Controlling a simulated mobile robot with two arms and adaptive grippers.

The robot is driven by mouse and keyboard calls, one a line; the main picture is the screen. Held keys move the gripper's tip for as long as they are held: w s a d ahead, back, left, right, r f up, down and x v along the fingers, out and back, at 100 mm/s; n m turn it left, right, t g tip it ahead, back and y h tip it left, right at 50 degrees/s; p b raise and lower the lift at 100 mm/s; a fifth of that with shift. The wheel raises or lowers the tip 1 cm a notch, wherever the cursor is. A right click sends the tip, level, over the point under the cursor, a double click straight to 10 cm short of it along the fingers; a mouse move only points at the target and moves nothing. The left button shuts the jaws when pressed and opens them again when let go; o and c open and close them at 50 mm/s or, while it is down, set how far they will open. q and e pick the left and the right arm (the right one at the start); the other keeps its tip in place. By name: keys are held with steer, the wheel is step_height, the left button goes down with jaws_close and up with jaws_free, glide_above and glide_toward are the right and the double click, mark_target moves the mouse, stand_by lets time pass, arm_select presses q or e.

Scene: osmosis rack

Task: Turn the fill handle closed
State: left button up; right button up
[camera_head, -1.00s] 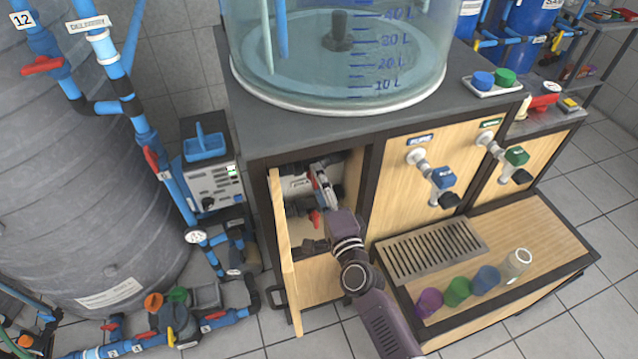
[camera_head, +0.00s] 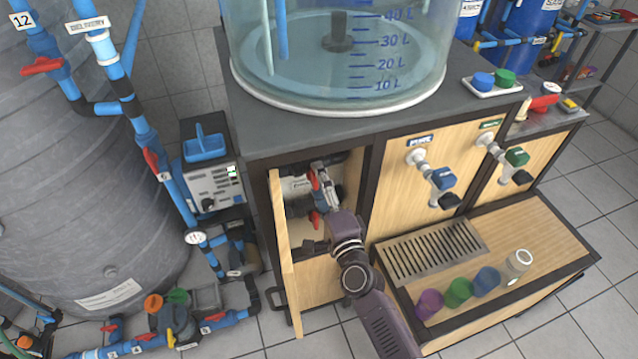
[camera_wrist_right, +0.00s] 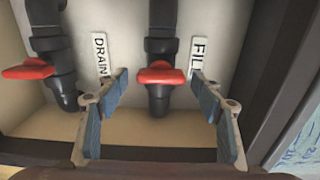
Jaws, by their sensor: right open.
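The red fill handle (camera_wrist_right: 161,76) sits on a dark vertical pipe beside the white FILL label (camera_wrist_right: 198,56) in the right wrist view. It lies crosswise to its pipe. My right gripper (camera_wrist_right: 165,95) is open, with one finger on each side of the fill pipe, and the handle shows between the fingertips without visible contact. In the head view my right gripper (camera_head: 325,192) reaches into the open cabinet and hides part of the valves. My left gripper is not in view.
A red drain handle (camera_wrist_right: 28,70) is on the pipe to the left, near the DRAIN label (camera_wrist_right: 100,60). The open cabinet door (camera_head: 282,235) stands left of my right arm. A dark cabinet frame post (camera_wrist_right: 268,85) is close to the right finger.

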steer(key=shift+s, duration=0.1)
steer(key=v, duration=1.2)
